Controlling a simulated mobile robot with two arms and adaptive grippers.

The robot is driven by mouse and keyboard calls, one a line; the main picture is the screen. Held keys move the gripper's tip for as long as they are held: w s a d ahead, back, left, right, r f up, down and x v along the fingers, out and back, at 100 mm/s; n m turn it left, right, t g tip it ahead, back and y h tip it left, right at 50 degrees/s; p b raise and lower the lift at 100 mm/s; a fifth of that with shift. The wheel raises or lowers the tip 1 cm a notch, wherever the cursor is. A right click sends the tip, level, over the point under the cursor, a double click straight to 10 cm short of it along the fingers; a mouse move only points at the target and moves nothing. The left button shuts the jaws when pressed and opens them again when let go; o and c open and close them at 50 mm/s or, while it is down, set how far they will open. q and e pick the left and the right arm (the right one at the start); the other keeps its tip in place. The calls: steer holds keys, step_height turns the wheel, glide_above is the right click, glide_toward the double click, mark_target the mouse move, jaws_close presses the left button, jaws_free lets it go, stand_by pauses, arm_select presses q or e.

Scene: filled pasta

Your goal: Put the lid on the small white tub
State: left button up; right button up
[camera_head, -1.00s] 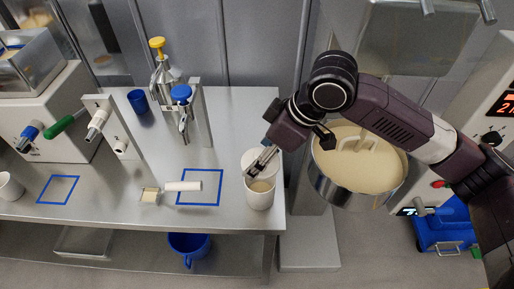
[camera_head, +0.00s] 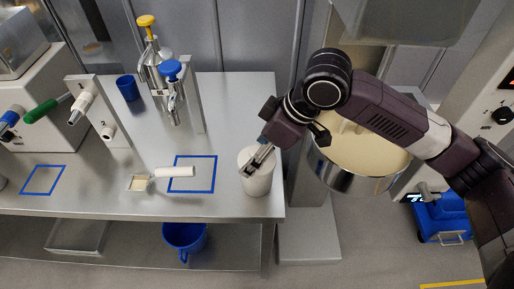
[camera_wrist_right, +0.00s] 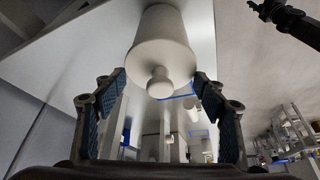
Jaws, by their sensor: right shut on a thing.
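The small white tub (camera_head: 258,185) stands near the right front corner of the steel table. Its white lid (camera_head: 247,156) with a round knob covers the opening in the head view. The lid's knob (camera_wrist_right: 160,83) also shows between the fingers in the right wrist view, lined up with the tub. I cannot tell whether the lid is fully seated. My right gripper (camera_head: 258,160) is at the lid, above the tub, and is shut on the lid; its fingers partly hide the lid in the head view. My left gripper is not in view.
A white roller (camera_head: 174,172) and a small square dish (camera_head: 139,183) lie left of the tub, by a blue taped square (camera_head: 213,175). A pump dispenser (camera_head: 158,65) and blue cup (camera_head: 128,88) stand behind. A mixer bowl of batter (camera_head: 350,182) is close on the right.

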steer(key=shift+p, duration=1.1)
stand_by(1.1)
steer(key=shift+f+p, duration=0.25)
steer(key=shift+p, duration=0.25)
stand_by(0.8)
steer(key=shift+p, duration=0.55)
stand_by(0.4)
steer(key=o, duration=1.1)
steer(key=shift+o, duration=0.6)
steer(key=shift+o, duration=1.4)
